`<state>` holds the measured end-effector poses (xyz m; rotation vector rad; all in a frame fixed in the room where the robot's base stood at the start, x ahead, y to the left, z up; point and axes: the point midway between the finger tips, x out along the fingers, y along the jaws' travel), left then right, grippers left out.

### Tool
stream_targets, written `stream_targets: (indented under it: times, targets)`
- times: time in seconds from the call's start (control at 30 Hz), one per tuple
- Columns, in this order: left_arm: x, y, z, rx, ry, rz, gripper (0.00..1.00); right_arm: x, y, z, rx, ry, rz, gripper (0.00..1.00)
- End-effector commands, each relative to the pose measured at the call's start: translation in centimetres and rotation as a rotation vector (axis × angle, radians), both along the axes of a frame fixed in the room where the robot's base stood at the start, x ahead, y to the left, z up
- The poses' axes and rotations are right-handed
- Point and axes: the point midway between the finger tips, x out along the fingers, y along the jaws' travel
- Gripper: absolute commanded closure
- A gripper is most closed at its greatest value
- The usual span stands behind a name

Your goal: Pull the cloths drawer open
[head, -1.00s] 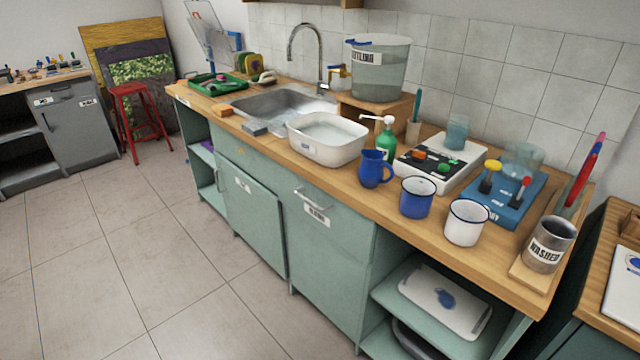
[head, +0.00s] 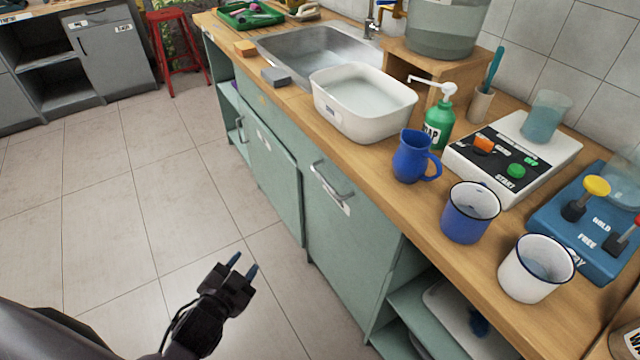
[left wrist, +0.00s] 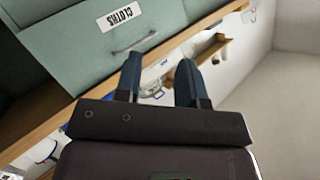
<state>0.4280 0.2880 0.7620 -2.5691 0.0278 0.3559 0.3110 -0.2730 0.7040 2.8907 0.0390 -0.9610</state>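The cloths drawer (head: 362,220) is a pale green front under the wooden counter, with a metal bar handle (head: 331,181) and a small white label. In the left wrist view the label (left wrist: 121,16) reads CLOTHS and the handle (left wrist: 134,45) lies close to the fingertips in the picture. The drawer looks shut. My left gripper (head: 243,265) is in front of the cabinet, over the floor, apart from the handle. Its two blue-grey fingers are spread and empty, also in the left wrist view (left wrist: 159,68). My right gripper is not in view.
A green cabinet door (head: 268,170) is left of the drawer and an open shelf (head: 410,300) right of it. The counter holds a white basin (head: 350,125), a blue jug (head: 410,165), and blue (head: 465,220) and white (head: 530,275) mugs.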

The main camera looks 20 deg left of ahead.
Motion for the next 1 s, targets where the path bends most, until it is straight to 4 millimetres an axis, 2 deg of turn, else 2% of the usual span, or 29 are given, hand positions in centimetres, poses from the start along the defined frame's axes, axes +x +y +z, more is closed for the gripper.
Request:
stream_targets:
  times: [0.03,0.1,0.3,0.4,0.5,0.63,0.87,1.0]
  targets:
    - [2.1,-0.3,-1.0,0.085,-0.047,-0.033,0.64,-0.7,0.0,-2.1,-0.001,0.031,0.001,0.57]
    - [4.9,-0.7,-0.6,0.217,-0.130,-0.079,0.64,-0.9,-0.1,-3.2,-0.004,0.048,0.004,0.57]
    - [11.6,-2.9,0.1,0.572,-0.332,-0.209,0.64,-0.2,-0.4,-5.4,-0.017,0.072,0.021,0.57]
    - [13.9,-4.2,0.3,0.711,-0.404,-0.261,0.64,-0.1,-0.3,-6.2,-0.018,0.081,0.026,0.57]
    - [15.5,-5.2,0.3,0.812,-0.453,-0.299,0.64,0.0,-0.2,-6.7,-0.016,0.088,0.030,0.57]
    - [16.6,-5.8,0.6,0.886,-0.490,-0.325,0.64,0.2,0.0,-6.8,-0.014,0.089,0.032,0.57]
    - [18.4,-6.5,1.4,0.907,-0.506,-0.331,0.64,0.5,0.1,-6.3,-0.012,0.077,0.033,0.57]
    - [20.5,-7.1,1.8,0.907,-0.506,-0.332,0.64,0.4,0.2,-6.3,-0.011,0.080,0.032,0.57]
